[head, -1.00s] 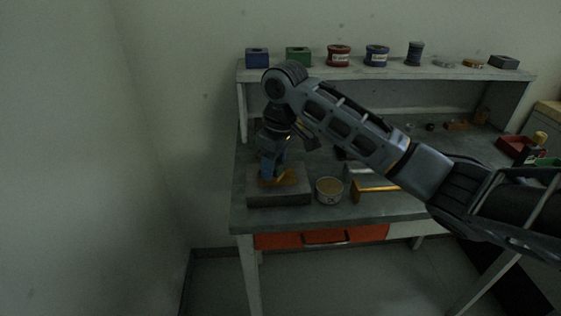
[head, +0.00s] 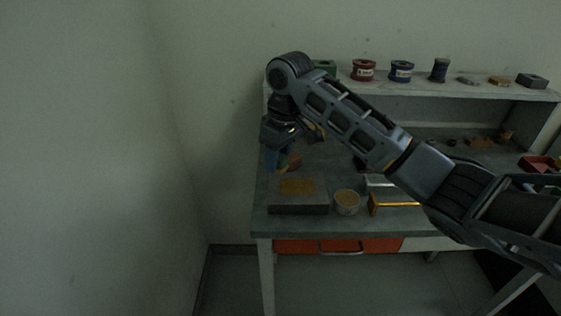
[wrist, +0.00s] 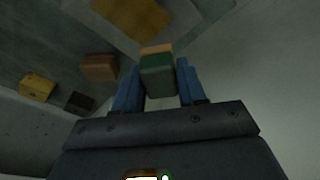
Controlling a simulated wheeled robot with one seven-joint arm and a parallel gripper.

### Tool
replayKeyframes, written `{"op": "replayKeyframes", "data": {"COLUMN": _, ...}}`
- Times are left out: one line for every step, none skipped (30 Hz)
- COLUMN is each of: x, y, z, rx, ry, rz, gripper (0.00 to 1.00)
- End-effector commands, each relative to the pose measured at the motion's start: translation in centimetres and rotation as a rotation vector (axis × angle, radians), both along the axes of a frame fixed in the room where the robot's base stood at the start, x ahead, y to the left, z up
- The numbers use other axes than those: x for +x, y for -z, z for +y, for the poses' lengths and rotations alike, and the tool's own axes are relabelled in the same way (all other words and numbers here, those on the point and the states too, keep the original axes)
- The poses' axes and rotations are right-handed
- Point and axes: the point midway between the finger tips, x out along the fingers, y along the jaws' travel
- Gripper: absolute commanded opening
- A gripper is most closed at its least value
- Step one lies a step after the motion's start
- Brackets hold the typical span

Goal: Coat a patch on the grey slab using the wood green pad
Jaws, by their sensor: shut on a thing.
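The grey slab (head: 298,207) lies on the bench near its front left. An amber-brown coated patch (head: 297,187) shows on its top. In the wrist view the patch (wrist: 132,14) is at the top edge, on the slab (wrist: 78,8). My gripper (head: 271,160) has blue fingers and is behind and left of the slab, clear of the patch. In the wrist view the fingers are shut on the green pad (wrist: 158,75), which has a wood-coloured end (wrist: 155,49). In the head view the pad is hidden or too dark to make out.
A tin of amber stuff (head: 347,203) stands right of the slab, with a yellow-edged item (head: 393,203) beside it. A brown block (head: 293,162) sits behind the slab. A shelf (head: 455,88) with spools and blocks runs along the back. A wall is at left.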

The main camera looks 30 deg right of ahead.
Motion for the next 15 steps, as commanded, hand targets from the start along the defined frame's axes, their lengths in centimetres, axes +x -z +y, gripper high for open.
{"op": "replayKeyframes", "data": {"x": 0.2, "y": -0.6, "z": 0.0, "rx": -0.001, "ry": -0.001, "rz": -0.001, "gripper": 0.12}}
{"op": "replayKeyframes", "data": {"x": 0.3, "y": -0.8, "z": 0.0, "rx": -0.001, "ry": 0.000, "rz": -0.003, "gripper": 0.12}}
{"op": "replayKeyframes", "data": {"x": 0.5, "y": -1.2, "z": 0.0, "rx": -0.001, "ry": 0.000, "rz": -0.003, "gripper": 0.12}}
{"op": "replayKeyframes", "data": {"x": 0.6, "y": -1.4, "z": -0.1, "rx": -0.001, "ry": 0.000, "rz": -0.003, "gripper": 0.12}}
{"op": "replayKeyframes", "data": {"x": 0.6, "y": -1.7, "z": -0.1, "rx": -0.001, "ry": 0.000, "rz": -0.003, "gripper": 0.12}}
{"op": "replayKeyframes", "data": {"x": 0.7, "y": -2.0, "z": -0.1, "rx": -0.001, "ry": 0.001, "rz": -0.002, "gripper": 0.12}}
{"op": "replayKeyframes", "data": {"x": 0.8, "y": -2.1, "z": -0.1, "rx": -0.001, "ry": 0.001, "rz": -0.002, "gripper": 0.12}}
{"op": "replayKeyframes", "data": {"x": 0.8, "y": -2.3, "z": -0.1, "rx": 0.000, "ry": 0.001, "rz": -0.001, "gripper": 0.12}}
{"op": "replayKeyframes", "data": {"x": 0.9, "y": -2.5, "z": -0.1, "rx": 0.000, "ry": 0.001, "rz": -0.001, "gripper": 0.12}}
{"op": "replayKeyframes", "data": {"x": 0.9, "y": -2.6, "z": -0.1, "rx": 0.000, "ry": 0.001, "rz": -0.001, "gripper": 0.12}}
{"op": "replayKeyframes", "data": {"x": 0.9, "y": -2.6, "z": -0.1, "rx": 0.000, "ry": 0.001, "rz": -0.001, "gripper": 0.12}}
{"op": "replayKeyframes", "data": {"x": 0.9, "y": -2.6, "z": -0.1, "rx": 0.000, "ry": 0.001, "rz": -0.001, "gripper": 0.12}}
{"op": "replayKeyframes", "data": {"x": 0.9, "y": -2.6, "z": -0.1, "rx": 0.000, "ry": 0.001, "rz": -0.001, "gripper": 0.12}}
{"op": "replayKeyframes", "data": {"x": 0.9, "y": -2.6, "z": -0.1, "rx": 0.000, "ry": 0.001, "rz": -0.001, "gripper": 0.12}}
{"op": "replayKeyframes", "data": {"x": 0.9, "y": -2.6, "z": -0.1, "rx": 0.000, "ry": 0.001, "rz": -0.001, "gripper": 0.12}}
